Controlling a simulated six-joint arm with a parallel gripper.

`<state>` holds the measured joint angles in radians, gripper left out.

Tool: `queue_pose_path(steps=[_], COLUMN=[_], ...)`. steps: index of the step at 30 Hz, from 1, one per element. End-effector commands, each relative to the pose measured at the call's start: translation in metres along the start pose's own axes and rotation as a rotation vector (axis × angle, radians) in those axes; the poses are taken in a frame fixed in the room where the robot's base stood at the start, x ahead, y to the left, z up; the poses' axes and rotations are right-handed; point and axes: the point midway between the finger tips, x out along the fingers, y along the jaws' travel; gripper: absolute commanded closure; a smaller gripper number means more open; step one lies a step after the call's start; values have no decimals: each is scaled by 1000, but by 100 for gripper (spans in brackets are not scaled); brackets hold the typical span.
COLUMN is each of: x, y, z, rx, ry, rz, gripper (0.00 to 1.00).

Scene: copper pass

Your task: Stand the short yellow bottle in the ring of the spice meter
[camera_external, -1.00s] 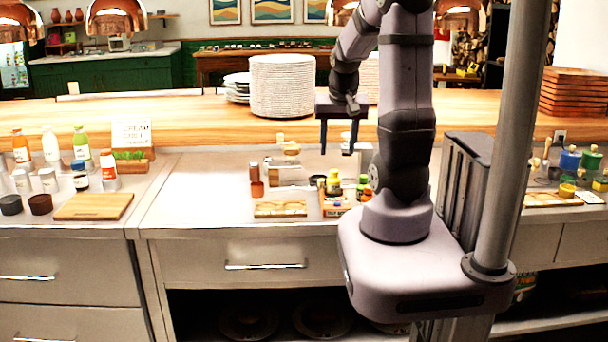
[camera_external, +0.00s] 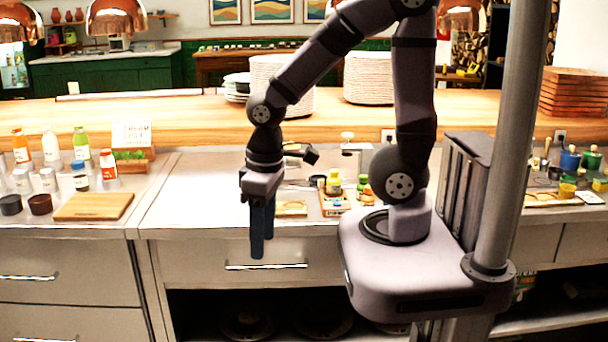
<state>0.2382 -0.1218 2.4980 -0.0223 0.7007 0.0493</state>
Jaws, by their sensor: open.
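A short yellow bottle (camera_external: 333,184) with a dark cap stands upright in a small wooden crate (camera_external: 335,211) on the counter, right of my gripper. A low tan board (camera_external: 292,209) with faint ring-like marks lies left of the crate, partly hidden by my fingers. I cannot tell for sure whether it is the spice meter. My gripper (camera_external: 263,248) is open and empty, pointing down. In the picture its fingers overlap the counter's front edge, left of the board.
A green-yellow bottle (camera_external: 362,185) stands close to the yellow one. A wooden cutting board (camera_external: 93,206) and several bottles are at the left. The counter (camera_external: 190,200) is clear left of my gripper. Stacked plates (camera_external: 368,78) stand on the back ledge.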

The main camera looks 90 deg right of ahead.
Motion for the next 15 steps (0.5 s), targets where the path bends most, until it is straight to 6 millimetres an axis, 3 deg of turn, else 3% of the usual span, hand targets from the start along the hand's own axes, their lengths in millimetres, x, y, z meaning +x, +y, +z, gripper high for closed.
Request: queue_pose_path(steps=[1, 6, 15], x=[2, 7, 8], y=[-16, -45, -55], z=[9, 30, 39], rx=[-72, -216, -272], ry=[-16, -50, -64], rz=[-6, -17, -20], gripper=[51, 51, 51])
